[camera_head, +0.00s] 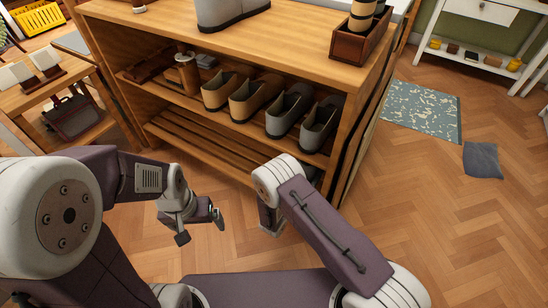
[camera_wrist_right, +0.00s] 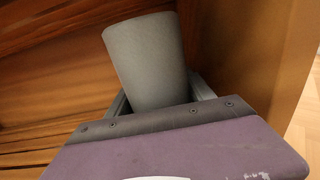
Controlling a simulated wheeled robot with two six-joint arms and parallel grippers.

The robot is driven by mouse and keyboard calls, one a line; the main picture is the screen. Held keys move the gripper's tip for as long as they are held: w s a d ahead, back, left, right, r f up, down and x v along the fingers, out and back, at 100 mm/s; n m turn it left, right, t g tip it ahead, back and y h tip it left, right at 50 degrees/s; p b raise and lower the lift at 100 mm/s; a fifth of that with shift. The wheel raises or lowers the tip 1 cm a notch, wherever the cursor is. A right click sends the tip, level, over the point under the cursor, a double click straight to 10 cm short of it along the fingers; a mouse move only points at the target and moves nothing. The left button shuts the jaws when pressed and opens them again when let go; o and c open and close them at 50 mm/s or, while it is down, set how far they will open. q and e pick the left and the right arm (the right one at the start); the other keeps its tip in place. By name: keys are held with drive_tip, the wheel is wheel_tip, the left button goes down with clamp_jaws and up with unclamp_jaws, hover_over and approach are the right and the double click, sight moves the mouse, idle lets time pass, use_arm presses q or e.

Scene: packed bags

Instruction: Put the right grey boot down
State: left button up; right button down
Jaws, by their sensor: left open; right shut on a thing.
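A grey boot (camera_wrist_right: 146,60) shows in the right wrist view as a plain grey shape. It stands between the fingers of my right gripper (camera_wrist_right: 162,96), which is shut on it beside a wooden side panel. In the head view my right arm hides most of that gripper, and I cannot tell how the boot's sole rests. Two grey boots, a left one (camera_head: 287,110) and a right one (camera_head: 318,125), show on the middle shelf at the right end. My left gripper (camera_head: 200,229) is open and empty, in front of the rack and above the floor.
The wooden rack (camera_head: 300,35) has a slatted lower shelf (camera_head: 205,147). Tan boots (camera_head: 245,98) stand left of the grey pair.

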wheel_tip(320, 180, down, 10)
drive_tip(key=b, duration=0.7)
drive_tip(key=shift+f+b, duration=0.2)
drive_tip(key=shift+b, duration=0.2)
drive_tip(key=shift+r, duration=0.2)
drive_tip(key=c, duration=0.7)
unclamp_jaws()
drive_tip(key=shift+f, duration=0.2)
drive_tip(key=o, duration=0.3)
